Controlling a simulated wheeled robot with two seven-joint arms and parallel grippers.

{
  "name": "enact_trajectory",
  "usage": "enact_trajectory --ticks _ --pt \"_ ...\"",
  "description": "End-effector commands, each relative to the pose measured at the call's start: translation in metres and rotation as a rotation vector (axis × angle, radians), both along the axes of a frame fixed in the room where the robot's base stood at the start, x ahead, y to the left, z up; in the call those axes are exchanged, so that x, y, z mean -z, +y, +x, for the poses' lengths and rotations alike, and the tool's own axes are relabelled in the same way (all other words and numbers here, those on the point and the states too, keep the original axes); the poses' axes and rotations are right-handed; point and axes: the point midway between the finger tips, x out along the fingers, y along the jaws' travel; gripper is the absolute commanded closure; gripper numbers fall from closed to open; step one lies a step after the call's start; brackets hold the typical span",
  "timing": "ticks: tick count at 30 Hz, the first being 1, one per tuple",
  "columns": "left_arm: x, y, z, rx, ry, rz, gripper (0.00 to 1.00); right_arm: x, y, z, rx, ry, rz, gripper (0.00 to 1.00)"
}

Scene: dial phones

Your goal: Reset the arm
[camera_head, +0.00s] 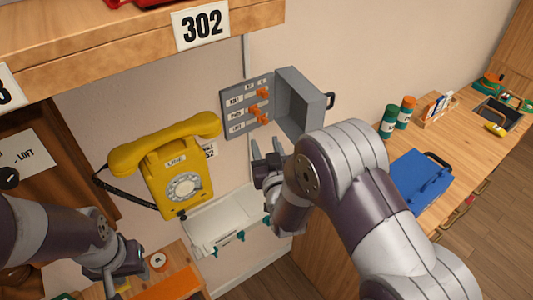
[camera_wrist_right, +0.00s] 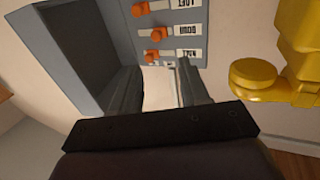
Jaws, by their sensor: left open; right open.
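My right gripper (camera_head: 268,160) is open and empty, in front of the wall just below an open grey switch box (camera_head: 300,104). In the right wrist view its two fingers (camera_wrist_right: 155,92) point toward the box's panel of orange switches (camera_wrist_right: 155,32), with a gap between them. I cannot tell whether they touch the panel. My left gripper (camera_head: 122,270) is low at the left, near a wooden surface, and its fingers are partly hidden.
A yellow dial phone (camera_head: 178,172) hangs on the wall left of the right gripper. A white tray-like panel (camera_head: 225,218) is below. A wooden counter (camera_head: 462,135) at right holds a blue case (camera_head: 418,182) and several small items. A shelf (camera_head: 120,60) overhangs above.

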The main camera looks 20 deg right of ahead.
Motion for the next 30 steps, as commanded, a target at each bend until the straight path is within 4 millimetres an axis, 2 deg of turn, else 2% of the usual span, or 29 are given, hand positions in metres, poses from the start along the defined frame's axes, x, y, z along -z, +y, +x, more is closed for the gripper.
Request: enact_trajectory --ticks 4,16,18,20,21,23,25,26,27,30 --pt "0.002 0.0 0.0 0.0 0.0 0.0 0.57 0.0 0.0 -0.009 0.0 -0.001 0.0 0.55" --pt "0.002 0.0 0.0 0.0 0.0 0.0 0.57 0.0 0.0 -0.008 0.0 0.001 0.001 0.55" --pt "0.002 0.0 0.0 0.0 0.0 0.0 0.57 0.008 0.001 -0.009 -0.003 0.039 0.004 0.55" --pt "0.002 0.0 0.0 0.0 0.0 0.0 0.57 0.03 0.003 -0.012 -0.014 0.144 0.008 0.55" --pt "0.002 0.0 0.0 0.0 0.0 0.0 0.57 0.053 0.006 -0.02 -0.028 0.262 0.01 0.55" --pt "0.002 0.0 0.0 0.0 0.0 0.0 0.57 0.084 0.011 -0.039 -0.058 0.481 0.015 0.55" --pt "0.002 0.0 0.0 0.0 0.0 0.0 0.57 0.108 0.013 -0.073 -0.086 0.761 0.017 0.55" --pt "0.002 0.0 0.0 0.0 0.0 0.0 0.57 0.113 0.012 -0.091 -0.095 0.877 0.016 0.55" --pt "0.002 0.0 0.0 0.0 0.0 0.0 0.57 0.116 0.009 -0.117 -0.103 1.028 0.012 0.55" --pt "0.002 0.0 0.0 0.0 0.0 0.0 0.57 0.104 -0.004 -0.183 -0.104 1.34 -0.001 0.55"
